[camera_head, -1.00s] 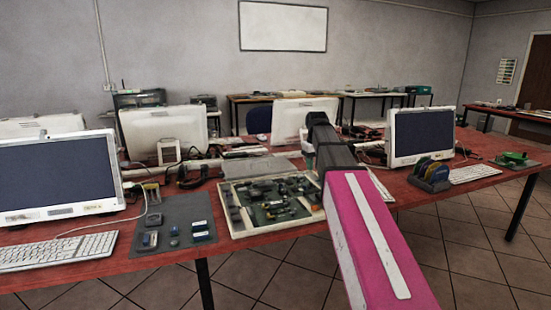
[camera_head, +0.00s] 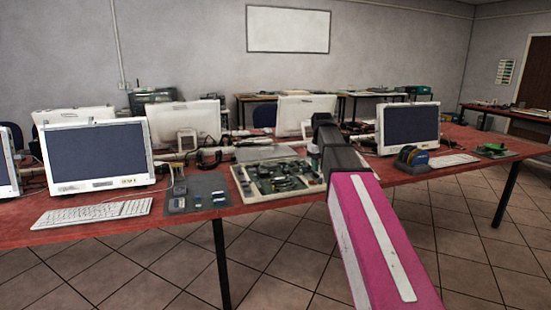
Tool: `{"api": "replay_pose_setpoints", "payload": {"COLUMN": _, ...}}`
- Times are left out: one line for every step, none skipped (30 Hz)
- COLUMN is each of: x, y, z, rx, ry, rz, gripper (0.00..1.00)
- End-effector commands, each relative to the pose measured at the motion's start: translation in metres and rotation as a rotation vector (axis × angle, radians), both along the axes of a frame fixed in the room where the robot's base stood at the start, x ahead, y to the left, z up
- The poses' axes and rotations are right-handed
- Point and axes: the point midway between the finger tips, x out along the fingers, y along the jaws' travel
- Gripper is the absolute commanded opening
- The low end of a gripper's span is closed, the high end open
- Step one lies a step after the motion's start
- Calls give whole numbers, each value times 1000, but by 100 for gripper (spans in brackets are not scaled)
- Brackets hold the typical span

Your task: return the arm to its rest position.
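My arm, pink with a white stripe, reaches from the lower right of the head view up to a dark wrist section over the table's front edge. My gripper's fingers are hidden behind this dark end, so I cannot see whether they are open or shut, or whether they hold anything. The red table (camera_head: 110,228) runs across the view below and behind the arm. A shallow tray (camera_head: 246,192) of circuit boards lies just left of the arm's end.
Monitors stand at left (camera_head: 97,155) and right (camera_head: 408,128). A white keyboard (camera_head: 92,213), a dark grey mat (camera_head: 205,190) with small devices and a reel holder (camera_head: 411,158) lie near the front edge. Tiled floor (camera_head: 270,270) in front is clear.

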Motion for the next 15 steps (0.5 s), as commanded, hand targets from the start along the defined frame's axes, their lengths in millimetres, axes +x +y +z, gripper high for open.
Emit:
{"api": "replay_pose_setpoints", "payload": {"x": 0, "y": 0, "z": 0, "rx": 0, "ry": 0, "rz": 0, "gripper": 35}}
{"api": "replay_pose_setpoints", "payload": {"x": 0, "y": 0, "z": -1, "rx": 0, "ry": 0, "rz": -1, "gripper": 35}}
{"api": "replay_pose_setpoints", "payload": {"x": -2, "y": 0, "z": -6, "rx": 0, "ry": 1, "rz": -3, "gripper": 35}}
{"api": "replay_pose_setpoints", "payload": {"x": -3, "y": 0, "z": -9, "rx": 1, "ry": 1, "rz": -5, "gripper": 35}}
{"api": "replay_pose_setpoints", "payload": {"x": -4, "y": 0, "z": -12, "rx": 1, "ry": 1, "rz": -7, "gripper": 35}}
{"api": "replay_pose_setpoints", "payload": {"x": -5, "y": -1, "z": -15, "rx": 0, "ry": 2, "rz": -10, "gripper": 35}}
{"api": "replay_pose_setpoints", "payload": {"x": -6, "y": -1, "z": -18, "rx": 0, "ry": 2, "rz": -12, "gripper": 35}}
{"api": "replay_pose_setpoints", "payload": {"x": -7, "y": -1, "z": -21, "rx": 0, "ry": 2, "rz": -14, "gripper": 35}}
{"api": "replay_pose_setpoints", "payload": {"x": -8, "y": -1, "z": -25, "rx": 1, "ry": 1, "rz": -17, "gripper": 35}}
{"api": "replay_pose_setpoints", "payload": {"x": -9, "y": -1, "z": -28, "rx": 1, "ry": 1, "rz": -19, "gripper": 35}}
{"api": "replay_pose_setpoints", "payload": {"x": -9, "y": -1, "z": -31, "rx": 1, "ry": 0, "rz": -21, "gripper": 35}}
{"api": "replay_pose_setpoints", "payload": {"x": -11, "y": -1, "z": -37, "rx": 2, "ry": 1, "rz": -25, "gripper": 35}}
{"api": "replay_pose_setpoints", "payload": {"x": -13, "y": -2, "z": -41, "rx": 1, "ry": 2, "rz": -28, "gripper": 35}}
{"api": "replay_pose_setpoints", "payload": {"x": -14, "y": -2, "z": -45, "rx": 1, "ry": 2, "rz": -30, "gripper": 35}}
{"api": "replay_pose_setpoints", "payload": {"x": -16, "y": -2, "z": -52, "rx": 1, "ry": 2, "rz": -35, "gripper": 35}}
